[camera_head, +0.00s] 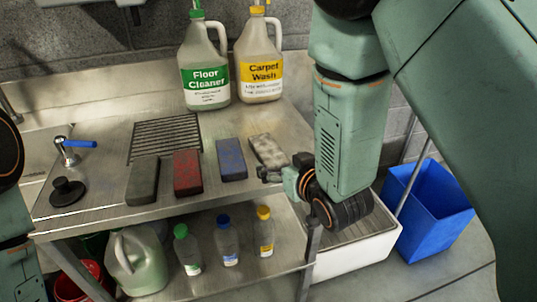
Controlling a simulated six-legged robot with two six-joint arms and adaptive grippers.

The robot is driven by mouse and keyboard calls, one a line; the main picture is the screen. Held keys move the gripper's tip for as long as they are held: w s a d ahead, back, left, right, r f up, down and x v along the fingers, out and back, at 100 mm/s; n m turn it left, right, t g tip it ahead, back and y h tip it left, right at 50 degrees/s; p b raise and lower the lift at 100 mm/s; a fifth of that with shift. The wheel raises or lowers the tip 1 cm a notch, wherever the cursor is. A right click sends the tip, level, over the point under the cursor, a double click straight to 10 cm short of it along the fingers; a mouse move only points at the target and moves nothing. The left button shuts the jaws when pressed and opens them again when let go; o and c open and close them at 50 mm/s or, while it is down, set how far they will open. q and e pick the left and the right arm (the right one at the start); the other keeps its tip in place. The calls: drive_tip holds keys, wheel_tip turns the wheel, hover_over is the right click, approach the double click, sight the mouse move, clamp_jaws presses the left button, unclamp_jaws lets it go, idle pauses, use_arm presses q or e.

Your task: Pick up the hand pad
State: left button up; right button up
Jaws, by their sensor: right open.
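Four-sided flat pads lie in a row on the steel counter (95,200): a dark grey pad (143,181), a red pad (187,172), a blue pad (231,159) and a mottled whitish pad (267,150). The view does not show which one is called the hand pad. My right gripper (268,174) is open and empty, with its fingers pointing left beside the near end of the whitish pad. I cannot tell whether it touches that pad. Part of my left arm shows at the left edge, but its gripper is out of view.
A Floor Cleaner jug (206,75) and a Carpet Wash jug (261,65) stand behind the pads. Small bottles (227,245) stand on the lower shelf. A blue bin (430,205) is at right.

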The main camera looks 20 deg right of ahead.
sight(277, 161)
drive_tip(key=x, duration=0.3)
drive_tip(key=b+x, duration=0.1)
drive_tip(key=x, duration=0.1)
drive_tip(key=shift+s+d+f, duration=0.2)
drive_tip(key=shift+d+f, duration=0.05)
drive_tip(key=shift+f, duration=0.15)
drive_tip(key=shift+w+a+f, duration=0.1)
drive_tip(key=shift+w+a, duration=0.05)
drive_tip(key=shift+w, duration=0.15)
drive_tip(key=shift+s+r, duration=0.2)
drive_tip(key=shift+s, duration=0.05)
drive_tip(key=shift+w+f, duration=0.15)
drive_tip(key=shift+w, duration=0.05)
drive_tip(key=c, duration=0.4)
drive_tip(key=shift+s, duration=0.15)
drive_tip(key=c, duration=0.6)
drive_tip(key=shift+c, duration=1.2)
wheel_tip(277, 161, up, 10)
drive_tip(key=p, duration=0.2)
drive_tip(key=shift+p, duration=0.35)
